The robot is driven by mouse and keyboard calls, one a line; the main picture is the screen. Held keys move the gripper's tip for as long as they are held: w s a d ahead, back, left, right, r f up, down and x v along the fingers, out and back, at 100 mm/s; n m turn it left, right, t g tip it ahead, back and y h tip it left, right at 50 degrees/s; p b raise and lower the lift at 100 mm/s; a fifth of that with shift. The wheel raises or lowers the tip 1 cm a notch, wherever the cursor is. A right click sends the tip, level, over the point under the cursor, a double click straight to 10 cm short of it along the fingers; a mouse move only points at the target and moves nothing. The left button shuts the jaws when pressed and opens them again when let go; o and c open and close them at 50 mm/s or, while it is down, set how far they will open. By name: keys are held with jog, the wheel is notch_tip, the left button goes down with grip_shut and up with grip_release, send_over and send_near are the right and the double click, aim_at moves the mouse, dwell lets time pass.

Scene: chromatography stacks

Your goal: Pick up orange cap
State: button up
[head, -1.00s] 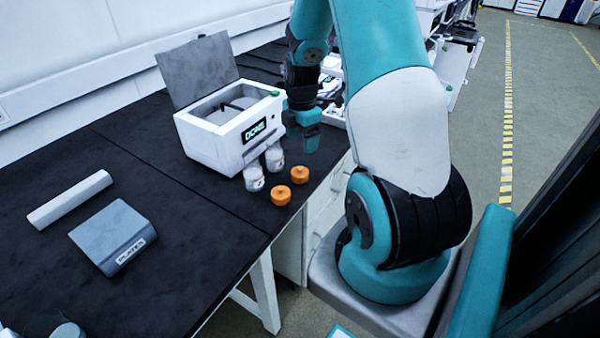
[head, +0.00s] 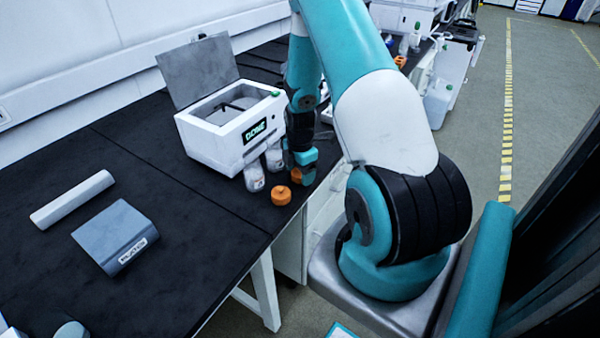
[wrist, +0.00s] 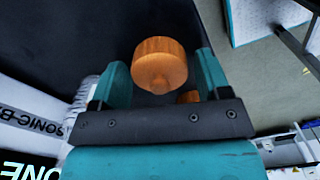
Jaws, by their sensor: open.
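One orange cap (head: 281,195) stands on the black bench in the head view. A second orange cap (head: 296,175) is just behind it to the right, partly covered by my gripper (head: 302,165), which is low over it. In the wrist view an orange cap (wrist: 160,62) shows large in the gap between the two open teal fingers of my gripper (wrist: 162,75), apart from both. Another orange cap (wrist: 188,97) is mostly hidden by the gripper body. I cannot tell which cap in one view matches which in the other.
Two clear vials (head: 254,178) stand left of my gripper, by the white box (head: 212,145) with its grey lid raised. A blue-grey block (head: 115,236) and a white bar (head: 72,200) lie at left. The bench front is clear.

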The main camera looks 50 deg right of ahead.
jog(key=c, duration=0.7)
jog(key=shift+r, duration=0.1)
